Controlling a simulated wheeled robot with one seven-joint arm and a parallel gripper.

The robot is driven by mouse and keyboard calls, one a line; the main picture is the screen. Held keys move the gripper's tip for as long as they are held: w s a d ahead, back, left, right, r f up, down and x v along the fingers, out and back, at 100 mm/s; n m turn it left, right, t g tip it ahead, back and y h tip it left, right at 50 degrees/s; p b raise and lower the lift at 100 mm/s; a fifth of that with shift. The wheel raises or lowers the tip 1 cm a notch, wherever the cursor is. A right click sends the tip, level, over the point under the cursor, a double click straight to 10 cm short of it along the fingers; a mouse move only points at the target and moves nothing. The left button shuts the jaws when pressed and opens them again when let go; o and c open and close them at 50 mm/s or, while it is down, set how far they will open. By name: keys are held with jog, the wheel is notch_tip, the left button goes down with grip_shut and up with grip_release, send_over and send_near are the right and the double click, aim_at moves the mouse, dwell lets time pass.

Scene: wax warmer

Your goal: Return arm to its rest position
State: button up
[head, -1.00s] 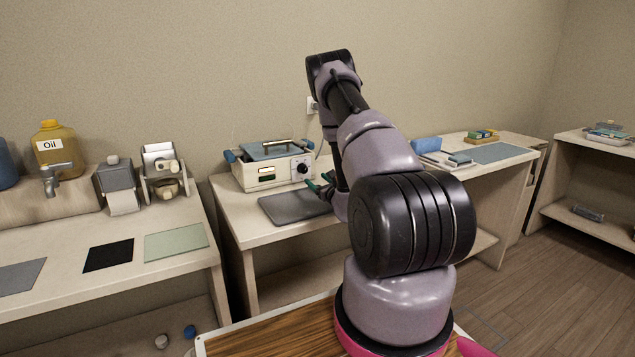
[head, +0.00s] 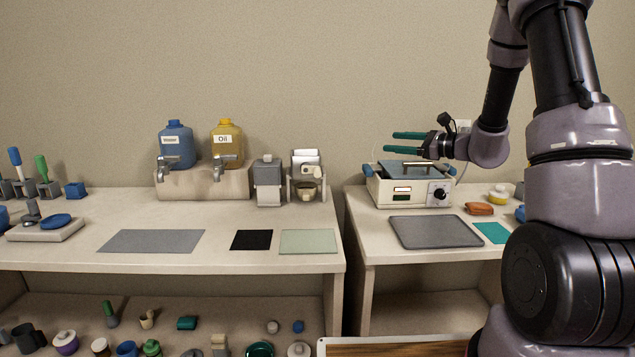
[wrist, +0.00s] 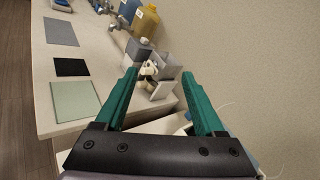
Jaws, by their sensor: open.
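My gripper (head: 408,142) has two green fingers pointing left in the head view, above the wax warmer and near the wall. The fingers are apart and nothing is between them; the wrist view also shows my gripper (wrist: 160,82) open and empty. My arm rises at the right of the head view and bends down to the gripper. The wax warmer (head: 402,192) is a cream box with a grey lid and a black dial, standing on the right table. It looks clear of my gripper.
A grey mat (head: 436,232) lies before the warmer. The left counter (head: 60,258) holds a blue jug (head: 176,142), a yellow oil jug (head: 226,140), a towel dispenser (head: 268,183) and flat mats. A gap separates the two tables. Several small items fill the lower shelf.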

jog(key=s+a+r+n+g+h, duration=0.1)
jog(key=s+a+r+n+g, duration=0.15)
jog(key=s, duration=0.35)
jog(key=s+a+r+n+g+h, duration=0.1)
jog(key=s+a+r+n+g, duration=0.2)
jog(key=s, duration=0.4)
jog(key=s+a+r+n+g+h, duration=0.1)
jog(key=s+a+r+n+g, duration=0.15)
jog(key=s+n, duration=0.3)
jog(key=s+d+r+n+t+h, duration=0.1)
jog(key=s+d+n+t+h, duration=0.1)
jog(key=s+d+n+h, duration=0.1)
jog(key=s+d+r+n+t+h, duration=0.2)
jog(key=s+d+h, duration=0.3)
jog(key=s, duration=0.5)
jog(key=shift+s+d+r+n+t, duration=0.15)
jog(key=shift+d+r+n+t, duration=0.25)
jog(key=shift+d, duration=0.55)
